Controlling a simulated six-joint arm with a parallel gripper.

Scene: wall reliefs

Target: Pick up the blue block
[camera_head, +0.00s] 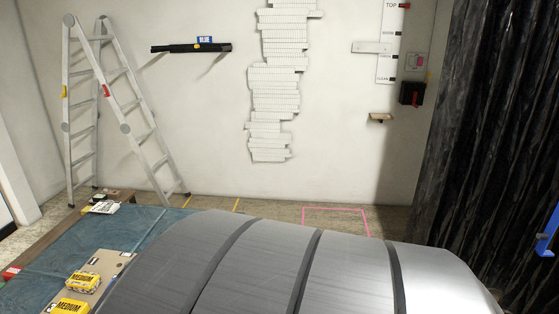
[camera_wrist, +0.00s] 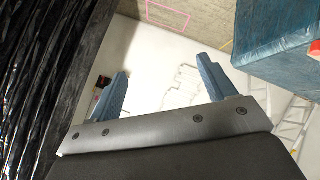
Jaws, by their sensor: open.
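No blue block can be made out for certain in either view. My gripper is not clearly seen in the head view.
A blue-covered table (camera_head: 110,232) with yellow MEDIUM boxes (camera_head: 70,306) lies at lower left. White relief strips (camera_head: 275,95) and a small wooden ledge (camera_head: 381,117) are on the wall. A black curtain (camera_head: 490,140) hangs at right. A pink outline (camera_head: 337,209) marks the floor.

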